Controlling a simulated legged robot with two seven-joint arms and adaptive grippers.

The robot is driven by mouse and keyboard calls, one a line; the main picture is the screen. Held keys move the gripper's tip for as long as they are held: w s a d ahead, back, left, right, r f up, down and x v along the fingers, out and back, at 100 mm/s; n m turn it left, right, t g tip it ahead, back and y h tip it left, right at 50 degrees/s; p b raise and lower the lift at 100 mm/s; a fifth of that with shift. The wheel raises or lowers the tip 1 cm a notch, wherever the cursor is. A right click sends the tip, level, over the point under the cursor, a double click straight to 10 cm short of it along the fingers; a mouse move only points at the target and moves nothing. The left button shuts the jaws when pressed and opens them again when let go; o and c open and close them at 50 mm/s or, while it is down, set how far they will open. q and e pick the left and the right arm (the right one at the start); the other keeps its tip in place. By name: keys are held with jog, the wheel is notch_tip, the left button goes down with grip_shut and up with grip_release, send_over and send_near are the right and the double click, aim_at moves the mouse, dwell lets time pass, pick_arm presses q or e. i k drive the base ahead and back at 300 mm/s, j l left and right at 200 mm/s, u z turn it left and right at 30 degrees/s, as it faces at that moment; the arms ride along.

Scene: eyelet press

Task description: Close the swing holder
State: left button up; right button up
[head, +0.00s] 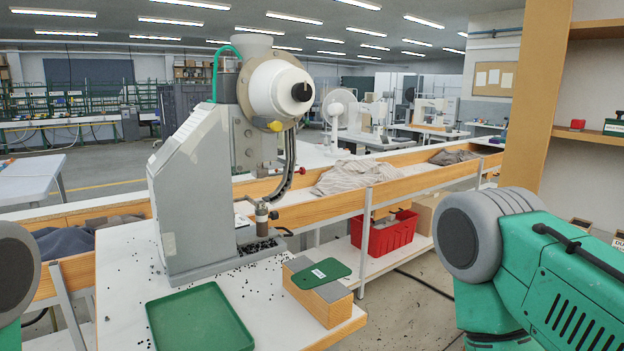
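The grey and white eyelet press (195,195) stands on a white table in the middle of the head view. Its lower metal tool (262,218) stands below the head, over a dark patch of scattered eyelets. A small dark bracket (284,232) sticks out to the right beside this tool. It may be the swing holder, but it is too small to tell whether it is open or closed. My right arm shows at the right and a bit of my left arm at the left edge. Both grippers are outside the view.
A green tray (200,320) lies at the table's front. A wooden block (318,300) with a green plate (321,274) is to its right. Loose eyelets dot the table. A wooden trough with cloth (358,177) runs behind; a red crate (385,233) sits on a lower shelf.

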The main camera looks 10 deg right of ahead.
aim_at(277, 174)
jog(key=j+z, duration=0.85)
jog(key=j, duration=0.15)
jog(key=i+j+u, duration=0.1)
jog(key=j, duration=0.25)
jog(key=i+j+u, duration=0.1)
jog(key=i+j, duration=0.1)
jog(key=j, duration=0.1)
